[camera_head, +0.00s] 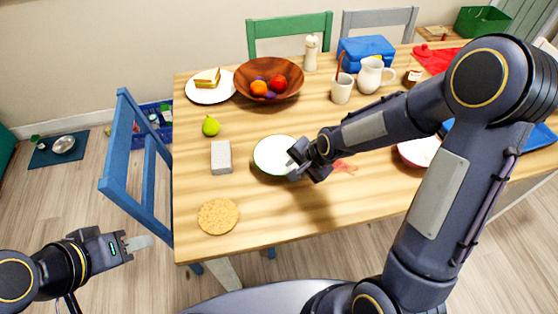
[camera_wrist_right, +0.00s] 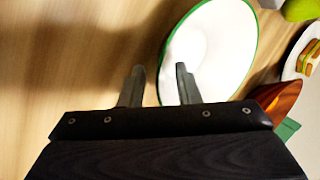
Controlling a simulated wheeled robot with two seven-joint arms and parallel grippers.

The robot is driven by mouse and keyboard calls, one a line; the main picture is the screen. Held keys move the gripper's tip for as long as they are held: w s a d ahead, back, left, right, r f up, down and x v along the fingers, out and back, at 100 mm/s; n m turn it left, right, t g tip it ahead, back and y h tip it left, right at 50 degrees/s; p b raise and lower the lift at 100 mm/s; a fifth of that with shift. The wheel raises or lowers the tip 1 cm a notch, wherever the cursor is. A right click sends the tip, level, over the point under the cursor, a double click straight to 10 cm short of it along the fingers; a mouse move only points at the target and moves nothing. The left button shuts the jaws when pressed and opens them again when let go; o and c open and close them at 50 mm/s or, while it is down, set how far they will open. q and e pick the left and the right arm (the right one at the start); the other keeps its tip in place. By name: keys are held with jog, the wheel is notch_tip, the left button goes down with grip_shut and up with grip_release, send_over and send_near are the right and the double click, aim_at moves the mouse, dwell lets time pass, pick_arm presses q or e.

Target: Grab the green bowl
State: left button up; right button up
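The green bowl (camera_head: 272,152), white inside with a green rim, stands upright on the wooden table. My right gripper (camera_head: 294,166) is over its right edge, hiding part of it. In the right wrist view, the two fingers of my right gripper (camera_wrist_right: 160,70) are apart, with the rim of the green bowl (camera_wrist_right: 215,50) showing between them; I cannot tell whether they touch it. My left gripper (camera_head: 138,242) is off the table at the lower left, away from the bowl; I cannot tell whether its fingers are apart.
A grey box (camera_head: 221,157) and a round cork trivet (camera_head: 218,216) lie left of the bowl. A second bowl (camera_head: 418,151) is partly behind my right arm. A blue chair (camera_head: 118,140) stands at the left.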

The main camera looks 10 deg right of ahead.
grip_shut()
jog(key=shift+r, duration=0.15)
